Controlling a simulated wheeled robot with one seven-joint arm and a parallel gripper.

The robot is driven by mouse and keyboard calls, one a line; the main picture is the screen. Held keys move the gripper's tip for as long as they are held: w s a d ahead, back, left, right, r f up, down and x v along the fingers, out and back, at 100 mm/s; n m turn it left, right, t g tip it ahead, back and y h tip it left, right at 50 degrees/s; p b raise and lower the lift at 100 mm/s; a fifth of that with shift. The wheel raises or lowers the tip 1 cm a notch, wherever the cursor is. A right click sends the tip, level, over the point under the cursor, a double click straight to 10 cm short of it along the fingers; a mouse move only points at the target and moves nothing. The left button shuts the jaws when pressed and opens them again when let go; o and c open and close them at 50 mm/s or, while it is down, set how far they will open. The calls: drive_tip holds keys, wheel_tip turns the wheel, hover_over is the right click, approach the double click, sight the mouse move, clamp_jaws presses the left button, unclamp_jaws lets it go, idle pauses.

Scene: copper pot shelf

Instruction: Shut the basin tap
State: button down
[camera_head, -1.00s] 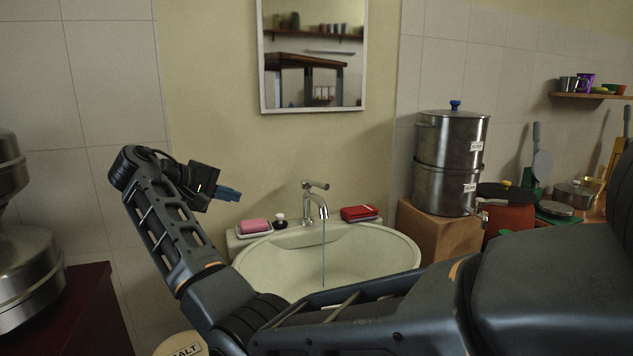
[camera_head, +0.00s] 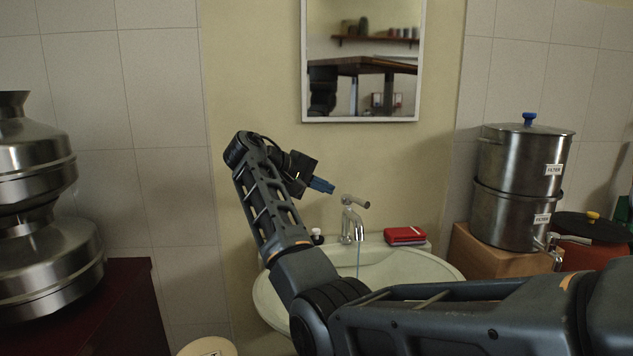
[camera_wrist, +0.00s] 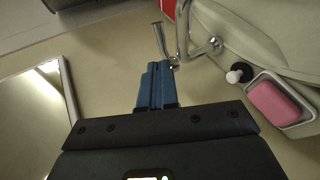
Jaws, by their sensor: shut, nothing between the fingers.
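The chrome basin tap (camera_head: 351,222) stands at the back of the pale basin (camera_head: 432,262) in the head view. My gripper (camera_head: 331,187) is shut and empty, just left of and slightly above the lever in that view. In the wrist view my blue fingertips (camera_wrist: 158,66) are together, close to the tap's base end of the lever (camera_wrist: 160,42). I cannot tell whether they touch it.
A red box (camera_head: 404,236) lies on the basin's back rim. A mirror (camera_head: 303,60) hangs above. A steel filter (camera_head: 518,190) stands right, metal pots (camera_head: 45,235) left.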

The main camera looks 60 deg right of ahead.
sight(358, 201)
drive_tip(key=p+x, duration=0.1)
drive_tip(key=x, duration=0.7)
drive_tip(key=shift+s+d+f, duration=0.1)
drive_tip(key=shift+d+f, duration=0.05)
drive_tip(key=shift+d, duration=0.15)
